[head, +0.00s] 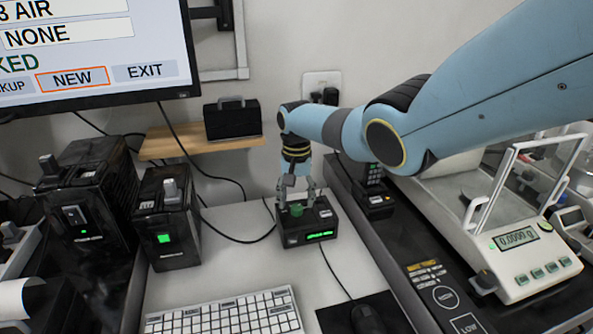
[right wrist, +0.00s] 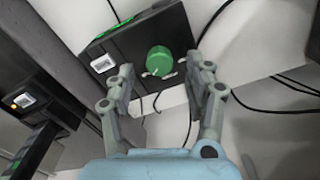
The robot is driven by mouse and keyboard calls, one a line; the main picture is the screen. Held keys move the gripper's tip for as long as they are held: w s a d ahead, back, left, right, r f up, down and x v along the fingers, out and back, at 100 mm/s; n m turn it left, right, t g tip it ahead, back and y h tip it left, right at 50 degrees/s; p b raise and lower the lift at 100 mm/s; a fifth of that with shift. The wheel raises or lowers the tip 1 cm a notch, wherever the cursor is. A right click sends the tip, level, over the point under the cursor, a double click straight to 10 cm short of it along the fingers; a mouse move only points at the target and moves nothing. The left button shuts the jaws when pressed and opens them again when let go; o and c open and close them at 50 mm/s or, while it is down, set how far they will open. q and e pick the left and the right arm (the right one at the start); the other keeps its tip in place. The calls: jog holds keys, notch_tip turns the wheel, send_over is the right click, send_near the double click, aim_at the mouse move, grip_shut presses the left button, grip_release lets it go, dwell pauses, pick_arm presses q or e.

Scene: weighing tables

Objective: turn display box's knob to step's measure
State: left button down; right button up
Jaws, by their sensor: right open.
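The display box (head: 306,237) is a small black box on the white table, with a lit green readout (head: 320,235) on its front. Its green knob (head: 296,209) sits on top, and shows in the right wrist view (right wrist: 159,61) between and beyond the fingertips. My right gripper (head: 296,198) is open over the box, with one finger on each side of the knob. It also shows in the right wrist view (right wrist: 160,85), its fingers spread wide and apart from the knob. The readout's digits are too small to read surely. My left gripper is not in view.
A monitor (head: 90,99) hangs at upper left. Two black boxes (head: 168,250) (head: 103,215) stand left. A keyboard (head: 224,315) and mouse (head: 367,318) lie in front. A balance (head: 507,278) with a glass shield stands right. Cables cross the table behind the display box.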

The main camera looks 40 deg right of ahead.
aim_at(296, 207)
notch_tip(296, 207, up, 10)
jog(key=shift+f, duration=0.2)
dwell(0.5)
